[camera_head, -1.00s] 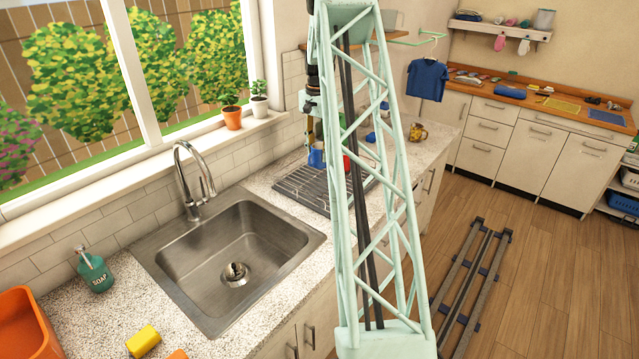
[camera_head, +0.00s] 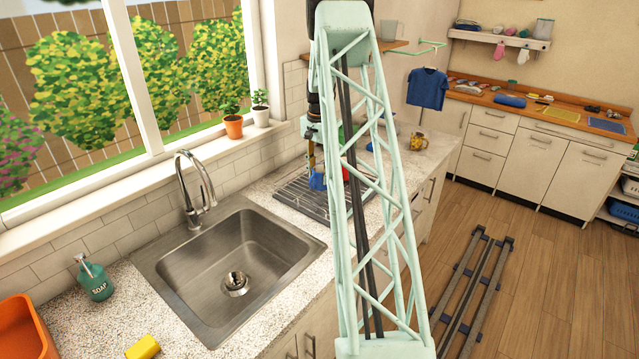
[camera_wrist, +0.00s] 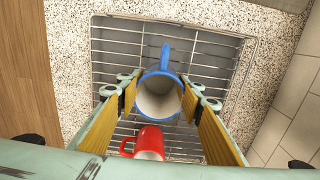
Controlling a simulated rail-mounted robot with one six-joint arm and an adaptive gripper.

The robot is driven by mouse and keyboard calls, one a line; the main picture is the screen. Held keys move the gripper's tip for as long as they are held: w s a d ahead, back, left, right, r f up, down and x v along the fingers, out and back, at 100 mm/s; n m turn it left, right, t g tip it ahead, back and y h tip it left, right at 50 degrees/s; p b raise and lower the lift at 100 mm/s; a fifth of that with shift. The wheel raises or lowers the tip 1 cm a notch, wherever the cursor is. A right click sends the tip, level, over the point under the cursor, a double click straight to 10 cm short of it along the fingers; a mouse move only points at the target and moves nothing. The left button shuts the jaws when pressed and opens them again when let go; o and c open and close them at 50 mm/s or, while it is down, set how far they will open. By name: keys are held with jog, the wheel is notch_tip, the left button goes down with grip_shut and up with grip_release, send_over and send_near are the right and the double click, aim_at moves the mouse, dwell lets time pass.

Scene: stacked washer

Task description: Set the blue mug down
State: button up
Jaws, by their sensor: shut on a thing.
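The blue mug (camera_wrist: 160,97) is between the two yellow-padded fingers of my gripper (camera_wrist: 160,103), which is shut on it. In the wrist view its open mouth faces the camera and its handle points to the top of the picture. In the head view the blue mug (camera_head: 317,181) is low over the dark drying rack (camera_head: 290,197), below my gripper (camera_head: 311,168). I cannot tell whether its base touches the rack. The rack's wires (camera_wrist: 115,48) show around the mug in the wrist view.
A red mug (camera_wrist: 148,140) is on the rack close to the blue one; the lattice of my arm partly hides it in the head view. The sink (camera_head: 230,255) is nearer the camera. A patterned yellowish mug (camera_head: 417,141) stands farther along the counter.

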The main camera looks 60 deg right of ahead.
aim_at(319, 182)
jog(key=shift+f, duration=1.85)
jog(key=shift+f, duration=0.1)
jog(key=o, duration=1)
jog(key=shift+r, duration=6.1)
jog(key=shift+a+r, duration=0.1)
